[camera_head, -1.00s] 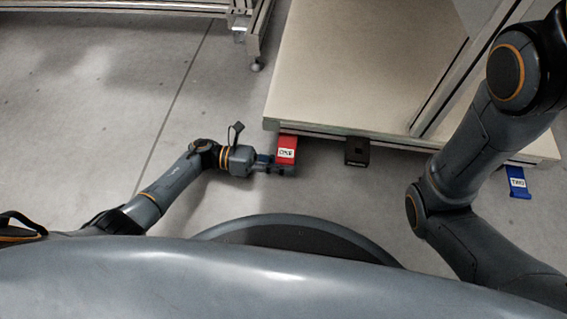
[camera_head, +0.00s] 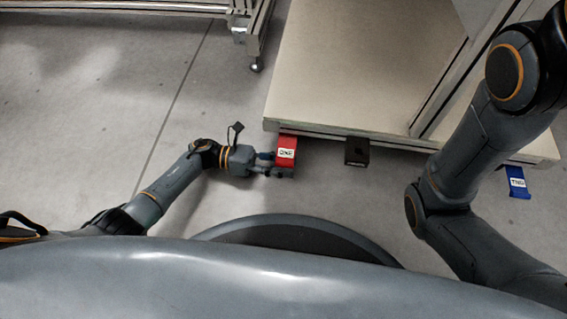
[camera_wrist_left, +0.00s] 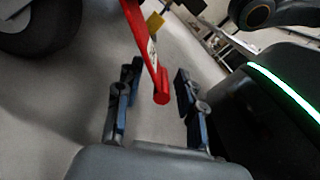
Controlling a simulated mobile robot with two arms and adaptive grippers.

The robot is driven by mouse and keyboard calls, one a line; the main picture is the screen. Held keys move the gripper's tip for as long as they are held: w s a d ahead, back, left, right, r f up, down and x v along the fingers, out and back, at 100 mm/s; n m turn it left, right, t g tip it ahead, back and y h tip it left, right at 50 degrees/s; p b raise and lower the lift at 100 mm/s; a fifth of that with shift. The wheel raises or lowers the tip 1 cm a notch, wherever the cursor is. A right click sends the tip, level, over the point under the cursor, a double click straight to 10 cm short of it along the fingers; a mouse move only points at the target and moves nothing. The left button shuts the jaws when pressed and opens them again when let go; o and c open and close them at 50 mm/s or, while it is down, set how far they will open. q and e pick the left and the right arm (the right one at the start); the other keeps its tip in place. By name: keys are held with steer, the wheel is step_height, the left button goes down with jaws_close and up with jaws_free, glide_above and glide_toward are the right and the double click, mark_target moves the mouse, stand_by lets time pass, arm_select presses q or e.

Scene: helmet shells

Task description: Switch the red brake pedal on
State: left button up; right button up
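The red brake pedal (camera_head: 287,153), with a white label, sticks out from under the front edge of the platform in the head view. In the left wrist view the red pedal (camera_wrist_left: 160,84) runs down between the two fingers, its rounded end toward the palm. My left gripper (camera_head: 272,164) is at the pedal's left side, low by the floor. In the left wrist view my left gripper (camera_wrist_left: 159,72) is open, with a finger on each side of the pedal and visible gaps. Contact is not clear. My right gripper is out of view; only that arm's links show at the right.
A black pedal (camera_head: 357,151) sits right of the red one, and a blue pedal (camera_head: 517,182) is farther right. The pale platform (camera_head: 350,75) stands behind them. A metal frame (camera_head: 253,32) is at the back left. Grey floor (camera_head: 110,110) lies open at left.

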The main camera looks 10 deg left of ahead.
arm_select(q)
steer(key=a, duration=1.2)
